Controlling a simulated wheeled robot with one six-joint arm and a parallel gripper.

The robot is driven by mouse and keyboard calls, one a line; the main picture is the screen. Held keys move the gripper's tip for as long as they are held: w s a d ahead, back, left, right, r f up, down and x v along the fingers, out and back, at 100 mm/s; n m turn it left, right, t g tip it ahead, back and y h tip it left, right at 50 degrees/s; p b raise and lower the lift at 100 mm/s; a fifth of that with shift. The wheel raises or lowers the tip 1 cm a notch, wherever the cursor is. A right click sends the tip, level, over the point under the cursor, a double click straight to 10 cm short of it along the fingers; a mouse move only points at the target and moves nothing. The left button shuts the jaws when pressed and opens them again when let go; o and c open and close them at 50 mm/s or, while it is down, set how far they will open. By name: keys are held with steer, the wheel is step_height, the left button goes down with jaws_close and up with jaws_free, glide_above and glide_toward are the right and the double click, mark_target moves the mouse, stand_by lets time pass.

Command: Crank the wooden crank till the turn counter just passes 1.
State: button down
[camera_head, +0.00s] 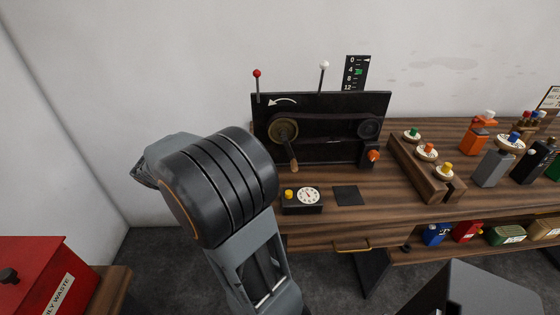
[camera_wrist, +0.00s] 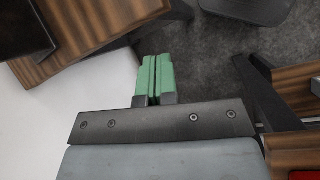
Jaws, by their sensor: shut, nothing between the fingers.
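The crank wheel (camera_head: 283,130) sits at the left of a black upright panel (camera_head: 330,105), with its wooden crank handle (camera_head: 293,163) hanging down to the lower right. A curved white arrow (camera_head: 282,102) above it points left. A small black box with a white round dial (camera_head: 307,195) and a yellow knob stands on the bench in front. A vertical scale (camera_head: 356,72) marked 0, 4, 8, 12 rises behind the panel. My gripper (camera_wrist: 153,80) has its green fingers shut together with nothing between them, over the floor and away from the crank. My arm hides its fingertips in the head view.
A belt runs to a smaller pulley (camera_head: 369,128), beside an orange knob (camera_head: 374,155). A wooden block (camera_head: 425,170) with several coloured-knob pieces stands right of it. A red waste box (camera_head: 35,275) is at lower left. The bench front (camera_head: 300,238) has a brass handle.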

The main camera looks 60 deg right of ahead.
steer(key=w+d+n+g+h+p, duration=0.3)
steer(key=d+g, duration=0.5)
steer(key=d, duration=0.7)
steer(key=shift+h, duration=0.5)
steer(key=p+x, duration=0.4)
steer(key=x, duration=0.8)
steer(key=shift+r, duration=0.1)
steer(key=shift+s+d+r+p, duration=0.5)
steer(key=shift+s+r+p, duration=0.05)
steer(key=shift+s+r, duration=0.05)
steer(key=shift+s+d+r, duration=0.3)
steer(key=shift+s+d, duration=0.1)
steer(key=shift+s, duration=0.15)
steer(key=shift+f+n+g, duration=0.1)
steer(key=shift+n+g, duration=0.2)
